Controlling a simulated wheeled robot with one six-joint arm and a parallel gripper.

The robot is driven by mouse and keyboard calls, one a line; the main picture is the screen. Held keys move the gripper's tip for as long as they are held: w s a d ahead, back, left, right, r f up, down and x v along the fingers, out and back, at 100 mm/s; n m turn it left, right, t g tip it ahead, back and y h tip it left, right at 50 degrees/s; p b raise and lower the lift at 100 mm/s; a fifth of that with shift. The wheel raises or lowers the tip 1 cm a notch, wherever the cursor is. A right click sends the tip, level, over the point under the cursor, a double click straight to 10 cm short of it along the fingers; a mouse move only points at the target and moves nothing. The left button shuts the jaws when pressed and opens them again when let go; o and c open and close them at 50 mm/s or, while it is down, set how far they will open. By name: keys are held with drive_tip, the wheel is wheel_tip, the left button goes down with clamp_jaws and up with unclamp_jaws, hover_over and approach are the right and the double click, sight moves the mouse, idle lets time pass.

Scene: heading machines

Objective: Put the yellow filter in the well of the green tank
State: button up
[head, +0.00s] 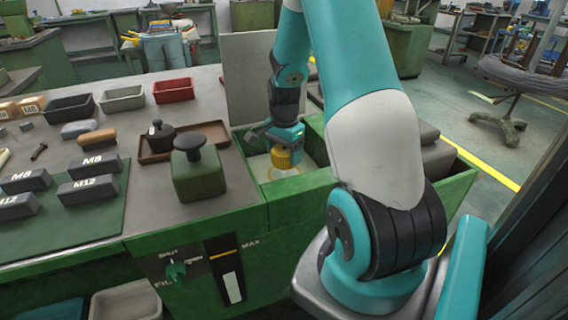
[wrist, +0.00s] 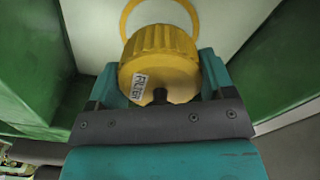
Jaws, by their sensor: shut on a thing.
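The yellow filter (head: 281,158) is a ribbed yellow cylinder, and its FILTER label shows in the wrist view (wrist: 160,60). My gripper (head: 286,147) is shut on it, one finger on each side. The filter is over the open well (head: 305,168) of the green tank (head: 240,228). The well has green walls and a pale floor, and a yellow ring (wrist: 128,18) is marked on that floor. In the wrist view the filter overlaps part of the ring. I cannot tell whether the filter touches the floor.
A raised lid panel (head: 248,75) stands behind the well. A green canister with a dark knob (head: 198,178) stands left of it. A brown tray (head: 210,132) holds a dark pot (head: 160,137). Labelled grey blocks (head: 88,188) lie on a green mat at left.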

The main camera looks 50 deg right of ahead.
sight(284, 163)
drive_tip(key=shift+f, duration=1.9)
drive_tip(key=shift+f, duration=0.2)
drive_tip(key=o, duration=1)
drive_tip(key=shift+c, duration=0.2)
drive_tip(key=shift+r, duration=0.1)
wheel_tip(284, 163, up, 12)
drive_tip(key=shift+r, duration=0.15)
